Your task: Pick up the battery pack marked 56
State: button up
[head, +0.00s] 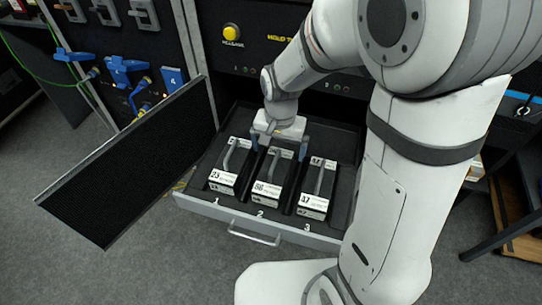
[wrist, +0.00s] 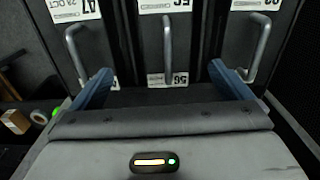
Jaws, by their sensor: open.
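The battery pack marked 56 (head: 267,188) sits in the middle slot of an open drawer, a dark block with a white label and a grey bar handle. In the wrist view the same pack (wrist: 150,45) is at top middle, its labels upside down and its handle (wrist: 167,50) between the finger lines. My gripper (head: 279,146) is open and empty over the back end of this pack. Its two blue fingers also show in the wrist view (wrist: 165,86), one either side of the pack. The handle appears apart from both fingers.
Pack 23 (head: 226,176) stands to the left and pack 47 (head: 315,201) to the right, with narrow gaps between. The drawer front (head: 240,221) carries slot numbers and a handle. An open black door panel (head: 135,165) stands left; the cabinet is behind.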

jog(key=b, duration=0.1)
send_over(274, 173)
jog(key=w, duration=0.1)
notch_tip(274, 173, down, 6)
jog(key=shift+a+r, duration=0.15)
jog(key=shift+r, duration=0.1)
notch_tip(274, 173, down, 6)
jog(key=shift+r+b, duration=0.2)
jog(key=shift+b, duration=0.95)
jog(key=shift+c, duration=0.5)
jog(key=shift+r, duration=0.1)
jog(key=c, duration=1.8)
